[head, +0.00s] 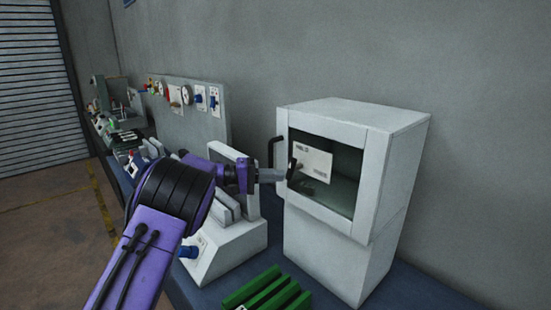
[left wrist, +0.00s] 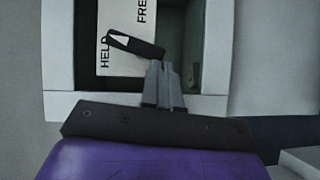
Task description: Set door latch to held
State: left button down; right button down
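A white cabinet (head: 385,180) with a dark, window-like front stands at the right in the head view. A white label plate (head: 313,163) is at its front; in the left wrist view the plate (left wrist: 128,55) reads "HELD" and "FREE". A black latch lever (left wrist: 137,45) with a white mark at its left end lies across the plate, that end beside "HELD". My left gripper (head: 287,174) is at the cabinet front. In the left wrist view its fingers (left wrist: 161,68) are together, just below the lever's right end; contact cannot be told. My right gripper is out of view.
A black handle (head: 276,150) sticks out at the cabinet's left edge. A white fixture (head: 230,245) stands close beneath my left arm. Green bars (head: 266,290) lie on the blue bench in front. A panel with switches (head: 190,100) and other devices stand further left.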

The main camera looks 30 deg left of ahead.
pick_arm(q)
jog(key=shift+d+f+n+t+h, duration=0.3)
jog(key=shift+n+h, duration=0.1)
jog(key=shift+n, duration=0.3)
dwell(0.6)
jog(key=w+a+b+v, duration=0.1)
jog(key=b+v, duration=0.4)
jog(key=v, duration=0.7)
jog(key=shift+w+a, duration=0.45)
jog(key=shift+a, duration=0.3)
jog(key=shift+r, duration=0.15)
jog(key=shift+s, duration=0.1)
